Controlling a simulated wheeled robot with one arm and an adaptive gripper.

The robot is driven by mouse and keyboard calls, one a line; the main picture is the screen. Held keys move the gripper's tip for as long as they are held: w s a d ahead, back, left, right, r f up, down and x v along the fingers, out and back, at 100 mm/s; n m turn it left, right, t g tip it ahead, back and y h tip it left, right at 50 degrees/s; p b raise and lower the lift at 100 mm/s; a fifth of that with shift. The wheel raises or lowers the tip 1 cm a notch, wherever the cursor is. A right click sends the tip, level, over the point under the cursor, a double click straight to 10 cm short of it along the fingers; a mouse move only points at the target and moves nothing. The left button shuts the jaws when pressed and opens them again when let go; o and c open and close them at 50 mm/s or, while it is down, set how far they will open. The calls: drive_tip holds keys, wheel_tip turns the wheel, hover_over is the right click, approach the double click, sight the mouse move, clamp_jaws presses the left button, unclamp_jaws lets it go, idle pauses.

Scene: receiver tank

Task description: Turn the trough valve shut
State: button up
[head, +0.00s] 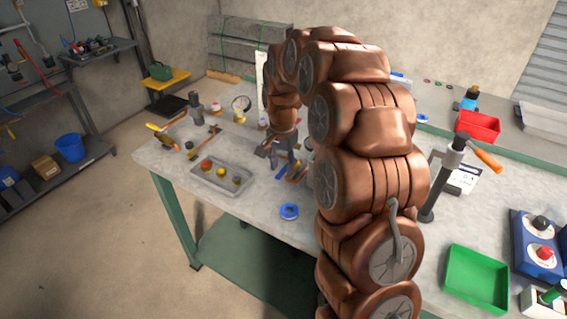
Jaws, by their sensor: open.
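My gripper (283,168) hangs at the end of my copper-coloured arm, low over the middle of the workbench. Its fingers are small and dark here, apart from each other, and I see nothing held between them. No part in view is marked as the trough valve. A dark upright pipe (444,178) with an orange lever handle (487,160) stands on the bench to the right of my arm. The handle sticks out to the right and slopes down. My gripper is well to the left of it. My arm hides much of the bench's middle.
The grey workbench (265,190) also holds a grey tray (211,186) with red and yellow pieces, blue tape (289,212), a gauge (241,103), a red bin (478,126), a green tray (475,278) and a blue control box (538,246). Shelves stand at the left.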

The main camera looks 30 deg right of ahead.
drive_tip(key=shift+f, duration=0.2)
clamp_jaws()
idle(0.3)
drive_tip(key=shift+w, duration=0.1)
